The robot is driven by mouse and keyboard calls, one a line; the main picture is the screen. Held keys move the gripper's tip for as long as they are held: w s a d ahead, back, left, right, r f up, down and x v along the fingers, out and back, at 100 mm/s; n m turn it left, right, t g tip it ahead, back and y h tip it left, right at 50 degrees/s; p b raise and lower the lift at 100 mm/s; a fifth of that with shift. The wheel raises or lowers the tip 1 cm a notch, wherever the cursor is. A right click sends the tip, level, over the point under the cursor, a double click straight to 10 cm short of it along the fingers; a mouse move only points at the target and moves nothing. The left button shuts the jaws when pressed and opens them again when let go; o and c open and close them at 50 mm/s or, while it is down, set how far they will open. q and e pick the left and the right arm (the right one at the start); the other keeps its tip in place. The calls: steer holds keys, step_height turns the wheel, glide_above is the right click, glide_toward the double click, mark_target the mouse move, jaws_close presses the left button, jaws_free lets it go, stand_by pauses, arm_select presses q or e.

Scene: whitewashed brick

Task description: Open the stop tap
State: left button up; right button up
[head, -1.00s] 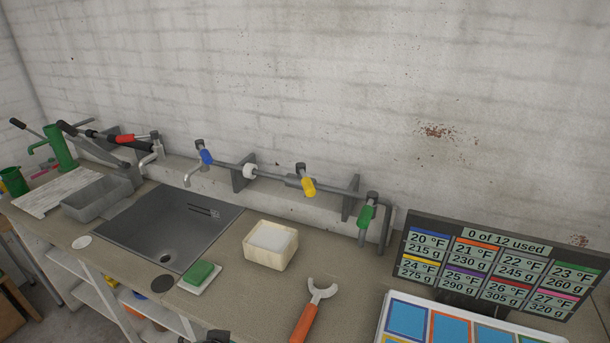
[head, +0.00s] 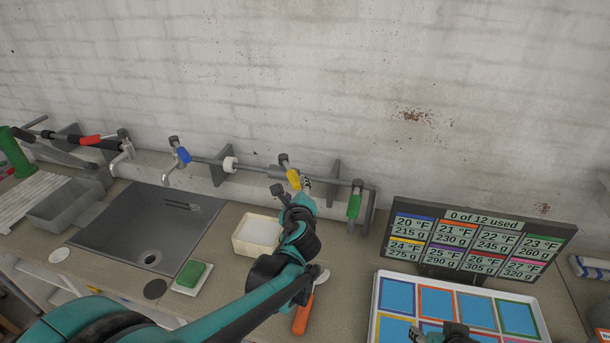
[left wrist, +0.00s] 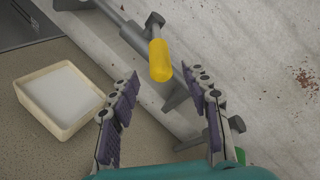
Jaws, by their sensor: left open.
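The tap with the yellow handle (head: 293,179) sits on the grey wall pipe above the counter. Its handle slants downward and also shows in the left wrist view (left wrist: 160,60). My left gripper (head: 291,187) is at this handle. In the left wrist view, my left gripper (left wrist: 163,78) is open, and the handle's lower end lies at the gap between the fingertips. I see no contact. Blue (head: 183,155) and green (head: 353,207) handles hang from the same pipe run, left and right. My right gripper (head: 447,333) shows only partly at the bottom edge; its jaws are unclear.
A cream tub (head: 247,247) stands below the pipe, right of the sink (head: 117,240). An orange-handled wrench (head: 303,316) lies partly behind my left arm. A display (head: 478,247) and a tray of coloured squares (head: 538,326) stand at right. Wall brackets (head: 333,178) flank the tap.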

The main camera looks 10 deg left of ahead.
mark_target(295, 180)
arm_select(q)
steer(key=b+x, duration=0.1)
steer(key=x, duration=0.6)
steer(key=shift+w, duration=0.25)
steer(key=shift+f, duration=0.1)
jaws_close()
